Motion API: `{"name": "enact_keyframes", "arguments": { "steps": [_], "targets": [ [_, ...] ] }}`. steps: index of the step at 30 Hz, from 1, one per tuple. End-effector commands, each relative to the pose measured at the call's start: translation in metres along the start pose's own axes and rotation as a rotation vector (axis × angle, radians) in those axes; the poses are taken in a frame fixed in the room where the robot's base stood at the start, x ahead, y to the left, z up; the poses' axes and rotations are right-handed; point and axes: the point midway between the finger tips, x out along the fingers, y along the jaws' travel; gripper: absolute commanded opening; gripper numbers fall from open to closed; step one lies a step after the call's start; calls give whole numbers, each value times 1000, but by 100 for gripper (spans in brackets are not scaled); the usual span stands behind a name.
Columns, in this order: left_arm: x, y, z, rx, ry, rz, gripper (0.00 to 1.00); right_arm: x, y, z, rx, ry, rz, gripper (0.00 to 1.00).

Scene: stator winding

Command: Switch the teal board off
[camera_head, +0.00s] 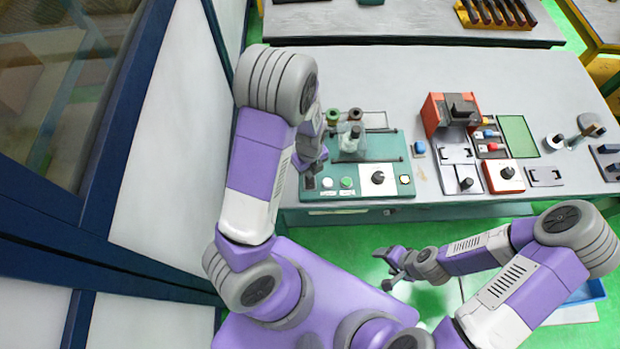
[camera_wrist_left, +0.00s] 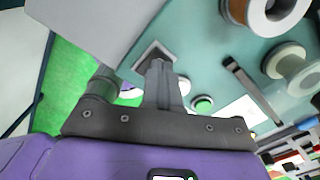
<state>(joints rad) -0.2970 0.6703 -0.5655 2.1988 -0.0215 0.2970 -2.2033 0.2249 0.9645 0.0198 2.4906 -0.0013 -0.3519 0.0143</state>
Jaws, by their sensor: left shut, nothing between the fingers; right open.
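The teal board (camera_head: 375,150) lies on the table, with a black-knobbed white dial (camera_head: 378,178), a green button (camera_head: 347,183) and a white button (camera_head: 327,182) along its front edge. My left gripper (camera_head: 311,172) is over its front left corner. My right gripper (camera_head: 391,268) is open and empty, above the floor before the table.
Spools (camera_head: 333,117) and a clear upright part (camera_head: 351,140) stand on the board's back half. To the right are a red machine (camera_head: 449,112), a red-based knob box (camera_head: 503,175) and a green panel (camera_head: 518,135). A blue bin (camera_head: 585,293) is on the floor.

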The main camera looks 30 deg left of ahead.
Motion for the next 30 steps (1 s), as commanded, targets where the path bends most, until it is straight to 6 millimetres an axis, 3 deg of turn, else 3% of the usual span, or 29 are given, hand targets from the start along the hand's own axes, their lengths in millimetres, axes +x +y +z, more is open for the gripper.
{"name": "enact_keyframes", "arguments": {
  "steps": [18, 30],
  "targets": [
    [-50, 0, 0, -1, 0, 0, 0, -38, -14, 2, 0, 0, 0, 67],
    [-52, 0, 0, -1, 0, 0, 0, -38, -14, 2, 0, 0, 0, 67]
  ]
}}
